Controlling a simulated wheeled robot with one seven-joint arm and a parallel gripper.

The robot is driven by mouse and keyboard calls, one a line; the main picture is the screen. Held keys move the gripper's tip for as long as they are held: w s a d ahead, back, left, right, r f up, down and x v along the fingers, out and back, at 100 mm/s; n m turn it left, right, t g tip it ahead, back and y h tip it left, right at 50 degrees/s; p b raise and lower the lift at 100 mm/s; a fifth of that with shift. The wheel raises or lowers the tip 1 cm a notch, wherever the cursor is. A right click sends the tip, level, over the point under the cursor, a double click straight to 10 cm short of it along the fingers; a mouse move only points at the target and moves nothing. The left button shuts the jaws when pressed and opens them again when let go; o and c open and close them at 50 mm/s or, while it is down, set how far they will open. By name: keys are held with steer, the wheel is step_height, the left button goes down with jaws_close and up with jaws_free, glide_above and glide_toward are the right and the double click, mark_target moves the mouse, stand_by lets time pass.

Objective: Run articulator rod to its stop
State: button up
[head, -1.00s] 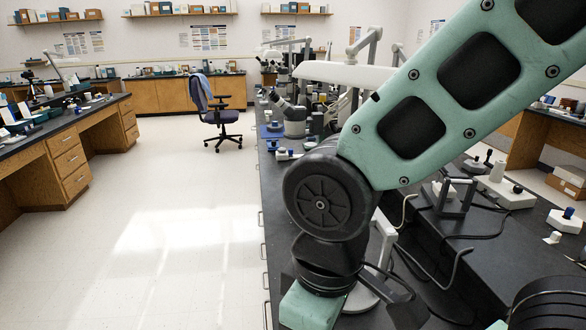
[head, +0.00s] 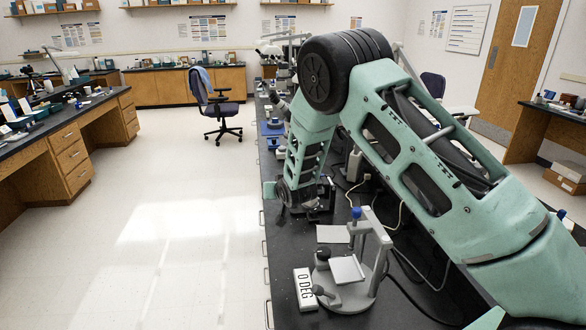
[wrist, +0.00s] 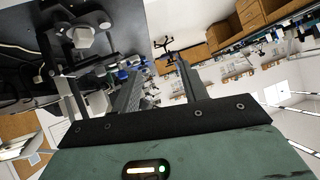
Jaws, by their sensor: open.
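A grey articulator-like device (head: 374,275) stands on the near end of the black bench in the head view. It has a round base, a tilted pale plate (head: 347,270), a dark knob on a short lever at the front left, and an upright frame with a blue knob (head: 356,213). I cannot tell which part is the rod or where its stop is. My gripper (wrist: 164,64) is open and empty in the wrist view. In the head view my wrist is beyond the device, over the bench's left edge; the fingers cannot be made out there.
Cables run along the bench at right. Blue-based instruments (head: 271,129) stand farther along. The floor (head: 170,220) at left is clear.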

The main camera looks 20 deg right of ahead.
steer(key=w+d+f+n+t+p, duration=0.1)
steer(key=w+d+f+t, duration=0.2)
steer(key=d, duration=0.4)
steer(key=w+d+f+n+t+p, duration=0.1)
steer(key=w+d+f+t+p, duration=0.15)
steer(key=d, duration=0.45)
steer(key=shift+t, duration=0.45)
steer(key=w+b, duration=0.6)
steer(key=w, duration=0.1)
steer(key=w+b, duration=0.3)
steer(key=shift+w+f, duration=0.15)
steer(key=shift+f, duration=0.1)
steer(key=shift+w+r+b, duration=0.3)
steer(key=shift+w+b, duration=0.5)
steer(key=shift+w, duration=0.1)
jaws_close()
